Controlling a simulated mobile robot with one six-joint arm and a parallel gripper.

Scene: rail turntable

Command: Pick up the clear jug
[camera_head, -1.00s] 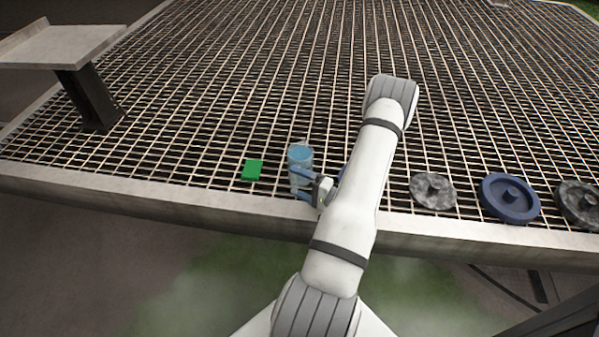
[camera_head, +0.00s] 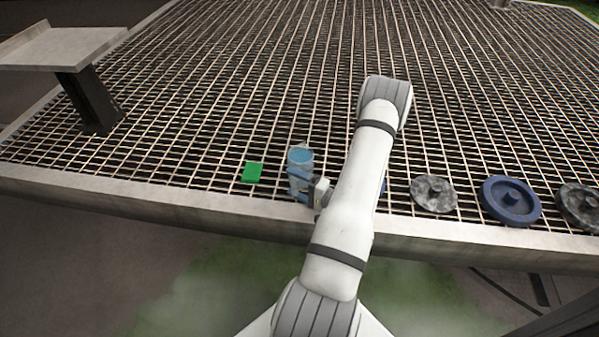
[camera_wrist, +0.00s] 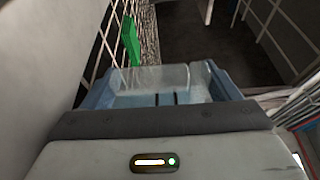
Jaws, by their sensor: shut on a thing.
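The clear jug (camera_head: 300,157) stands upright near the front edge of the metal grating, with bluish contents visible through its wall. My gripper (camera_head: 300,183) reaches it from the right, and its blue fingers are shut around the jug's lower part. In the wrist view the clear jug (camera_wrist: 165,80) sits between the blue fingers of my gripper (camera_wrist: 165,92). The jug's far side and base are partly hidden by the fingers. I cannot tell whether its base touches the grating.
A green block (camera_head: 252,172) lies just left of the jug. A grey disc (camera_head: 433,193), a blue disc (camera_head: 510,200) and a dark speckled disc (camera_head: 580,205) lie to the right. A raised grey platform (camera_head: 62,47) stands at the back left. The grating behind the jug is clear.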

